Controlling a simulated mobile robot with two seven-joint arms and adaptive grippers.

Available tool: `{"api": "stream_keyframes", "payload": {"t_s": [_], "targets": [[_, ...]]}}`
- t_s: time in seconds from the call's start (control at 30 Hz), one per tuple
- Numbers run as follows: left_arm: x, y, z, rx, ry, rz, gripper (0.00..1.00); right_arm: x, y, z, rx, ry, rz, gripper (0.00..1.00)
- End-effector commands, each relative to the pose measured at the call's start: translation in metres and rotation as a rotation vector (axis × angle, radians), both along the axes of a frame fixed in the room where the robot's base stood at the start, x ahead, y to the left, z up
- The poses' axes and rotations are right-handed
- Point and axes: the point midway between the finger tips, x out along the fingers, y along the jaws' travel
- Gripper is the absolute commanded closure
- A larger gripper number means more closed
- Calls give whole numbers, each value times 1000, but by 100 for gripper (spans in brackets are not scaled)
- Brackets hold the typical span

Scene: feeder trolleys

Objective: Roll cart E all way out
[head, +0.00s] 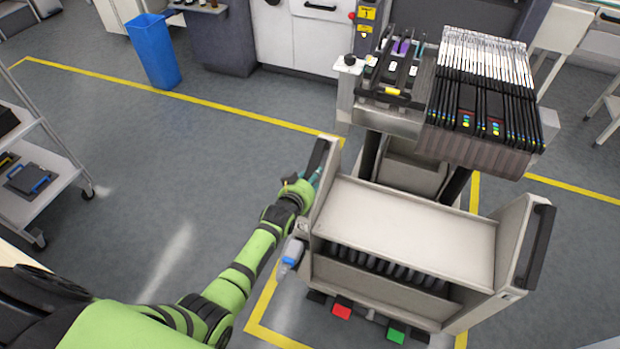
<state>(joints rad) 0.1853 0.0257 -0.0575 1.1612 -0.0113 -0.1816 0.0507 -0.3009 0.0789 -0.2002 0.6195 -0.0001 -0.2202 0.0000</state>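A grey feeder cart (412,215) stands at the right, inside a yellow floor outline. No letter that marks it as E can be read. It has a left black handle (317,158) and a right black handle (538,245) on upright side panels. A red pedal (341,311) and a green pedal (396,332) are at its foot. My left gripper (313,178) is at the left handle, against the outer side of the left panel. Its fingers are small and mostly hidden, so I cannot tell whether they close around the handle. My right gripper is out of view.
A blue bin (153,52) stands at the back left. A shelf trolley (40,170) is at the left edge. Grey floor between them is clear.

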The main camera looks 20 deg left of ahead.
Motion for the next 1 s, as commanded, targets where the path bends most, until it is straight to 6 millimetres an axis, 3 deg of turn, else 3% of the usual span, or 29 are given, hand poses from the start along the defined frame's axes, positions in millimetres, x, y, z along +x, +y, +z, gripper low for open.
{"api": "stream_keyframes", "payload": {"t_s": [0.03, 0.27, 0.3, 0.33, 0.37, 0.77, 1.0], "targets": [[6, -1, 8, -7, -17, 1, 100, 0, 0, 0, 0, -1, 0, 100], [8, -1, 11, -7, -24, 1, 100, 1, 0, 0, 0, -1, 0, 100], [8, -1, 11, -7, -25, 1, 47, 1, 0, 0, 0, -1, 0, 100], [8, -1, 11, -7, -25, 1, 35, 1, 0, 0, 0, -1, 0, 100], [8, -1, 11, -6, -25, 1, 30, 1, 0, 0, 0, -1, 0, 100], [2, 0, 7, -1, -16, 0, 30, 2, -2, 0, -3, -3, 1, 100], [-21, 1, 16, -2, -17, 0, 30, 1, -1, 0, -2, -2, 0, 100]]}}
